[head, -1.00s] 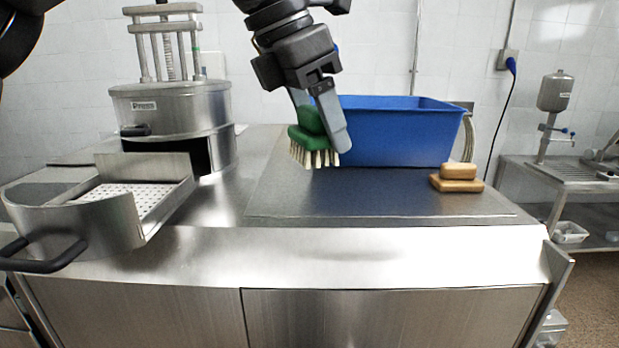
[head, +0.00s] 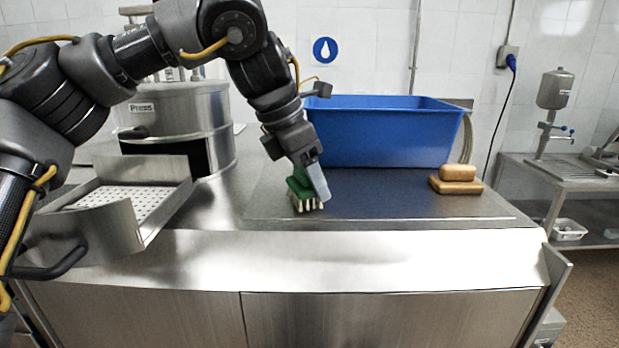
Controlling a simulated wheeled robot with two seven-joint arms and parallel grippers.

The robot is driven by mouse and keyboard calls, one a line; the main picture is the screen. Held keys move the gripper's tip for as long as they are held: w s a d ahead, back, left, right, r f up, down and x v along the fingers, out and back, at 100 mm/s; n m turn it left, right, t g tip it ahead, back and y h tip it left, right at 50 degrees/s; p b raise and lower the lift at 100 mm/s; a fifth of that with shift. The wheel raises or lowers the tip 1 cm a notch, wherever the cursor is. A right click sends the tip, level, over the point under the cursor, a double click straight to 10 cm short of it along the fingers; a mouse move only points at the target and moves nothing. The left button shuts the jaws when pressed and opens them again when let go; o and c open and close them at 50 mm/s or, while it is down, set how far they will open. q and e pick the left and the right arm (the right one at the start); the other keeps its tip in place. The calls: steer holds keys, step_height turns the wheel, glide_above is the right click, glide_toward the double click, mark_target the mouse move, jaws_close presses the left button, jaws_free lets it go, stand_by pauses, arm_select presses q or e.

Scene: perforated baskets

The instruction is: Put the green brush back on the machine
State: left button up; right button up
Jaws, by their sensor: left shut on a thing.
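My left gripper (head: 309,182) is shut on the green brush (head: 299,187). The brush has a green body and pale bristles that point down. It is low over the dark mat (head: 385,205) on the steel machine top, near the mat's left part; I cannot tell whether the bristles touch the mat. The gripper's fingers hide part of the brush. The steel machine (head: 250,255) has a broad top and a front with panels. My right gripper is not in view.
A blue tub (head: 390,135) stands behind the brush on the right. A round steel press (head: 180,105) and an open perforated drawer (head: 125,195) are at the left. The mat's front middle is clear.

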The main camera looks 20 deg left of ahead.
arm_select(q)
steer(key=shift+f, duration=0.2)
steer(key=shift+s+f, duration=0.1)
steer(key=o, duration=0.8)
steer(key=shift+o, duration=0.7)
steer(key=shift+r, duration=0.3)
steer(key=p+v, duration=0.1)
steer(key=v, duration=1)
steer(key=shift+a+r+p, duration=0.15)
steer(key=shift+r+p, duration=0.15)
steer(key=shift+p, duration=0.05)
